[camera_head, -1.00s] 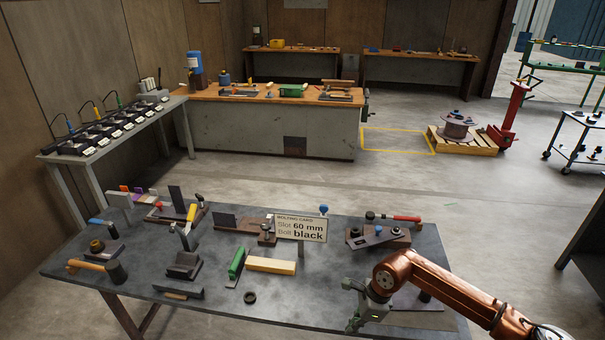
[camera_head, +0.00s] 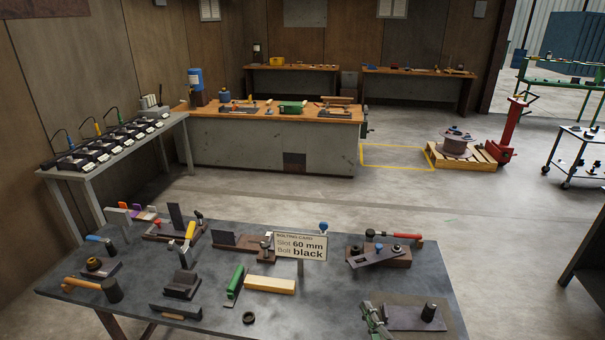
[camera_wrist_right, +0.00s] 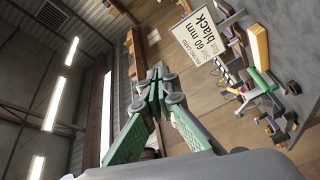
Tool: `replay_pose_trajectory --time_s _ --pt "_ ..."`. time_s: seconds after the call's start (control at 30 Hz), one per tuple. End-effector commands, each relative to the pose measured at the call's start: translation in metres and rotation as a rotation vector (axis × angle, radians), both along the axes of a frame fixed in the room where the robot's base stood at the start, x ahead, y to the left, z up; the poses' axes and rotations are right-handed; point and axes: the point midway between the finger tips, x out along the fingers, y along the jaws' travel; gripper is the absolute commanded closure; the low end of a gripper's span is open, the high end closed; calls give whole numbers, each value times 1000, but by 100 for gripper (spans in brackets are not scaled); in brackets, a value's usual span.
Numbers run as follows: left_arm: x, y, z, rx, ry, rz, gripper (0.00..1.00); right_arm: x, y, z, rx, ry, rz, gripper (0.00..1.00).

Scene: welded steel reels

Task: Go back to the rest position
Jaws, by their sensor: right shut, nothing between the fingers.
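My right gripper (camera_head: 375,322) shows at the bottom edge of the head view, right of centre, beside the dark plate with a black cylinder (camera_head: 429,312) on the bench. Its fingers are shut with nothing between them. In the right wrist view my right gripper (camera_wrist_right: 158,88) shows its green fingers meeting at the tips, and the view is rolled sideways. The bolting card (camera_head: 300,246), reading slot 60 mm and bolt black, stands on the bench and also shows in the wrist view (camera_wrist_right: 202,42). My left gripper is not in view.
The dark steel bench (camera_head: 330,315) carries a green-handled tool (camera_head: 235,282), a yellow block (camera_head: 270,285), a hammer (camera_head: 95,288) and a black ring (camera_head: 248,317). A brown block with a red-handled tool (camera_head: 385,254) sits at the right rear. Open floor lies beyond.

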Motion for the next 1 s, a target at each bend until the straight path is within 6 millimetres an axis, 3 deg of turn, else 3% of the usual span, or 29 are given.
replay_pose_trajectory --time_s 0.03,0.2,0.27,0.4,0.5,0.7,1.0 --pt "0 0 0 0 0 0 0 -8 -28 -26 82 98 -79 100" --pt "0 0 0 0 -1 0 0 -53 -104 -113 317 408 -324 100" --pt "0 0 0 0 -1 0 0 -77 -125 -144 391 513 -406 100" --pt "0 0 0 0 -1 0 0 -146 -159 -208 549 751 -586 100" --pt "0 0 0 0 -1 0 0 -193 -171 -239 630 885 -686 100" --pt "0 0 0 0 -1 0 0 -264 -178 -274 734 1073 -824 100" --pt "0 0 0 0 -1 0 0 -349 -177 -299 834 1276 -972 100"
